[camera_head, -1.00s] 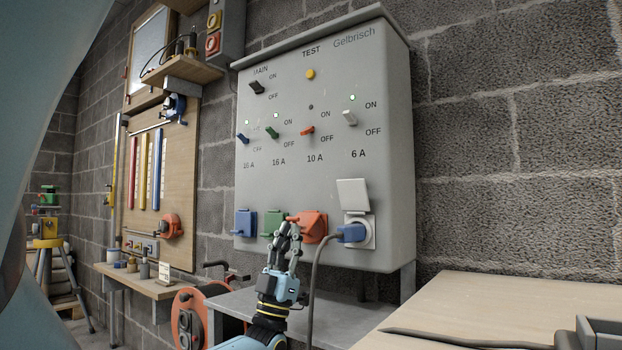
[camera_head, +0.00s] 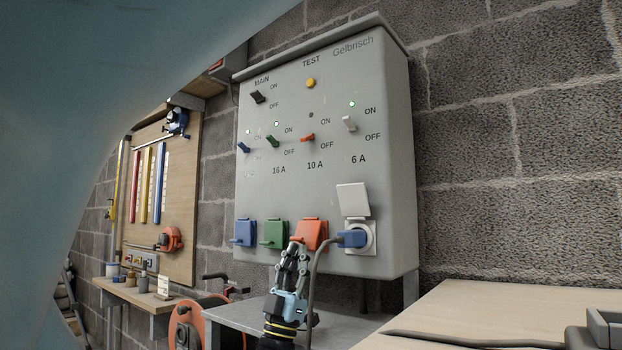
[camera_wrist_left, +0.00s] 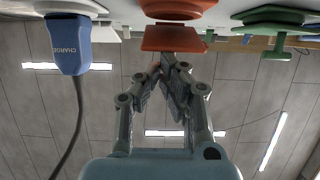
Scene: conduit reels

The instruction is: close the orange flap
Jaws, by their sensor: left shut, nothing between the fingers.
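The orange flap (camera_head: 311,232) is on the lower front of the grey panel (camera_head: 325,190), between the green flap (camera_head: 275,234) and the blue plug. In the head view it looks about as upright as the green and blue flaps. In the left wrist view an orange plate (camera_wrist_left: 172,39) sits just beyond the fingertips, under the orange body. My left gripper (camera_head: 297,245) is shut and empty, its fingertips at the lower left of the orange flap. I cannot tell whether they touch it. My right gripper is not in view.
A blue plug (camera_head: 351,238) with a grey cable sits in the white socket, close right of the gripper; the cable hangs beside my left wrist. A blue flap (camera_head: 244,233) is at the left. A grey shelf (camera_head: 245,313) and wooden table (camera_head: 480,305) lie below.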

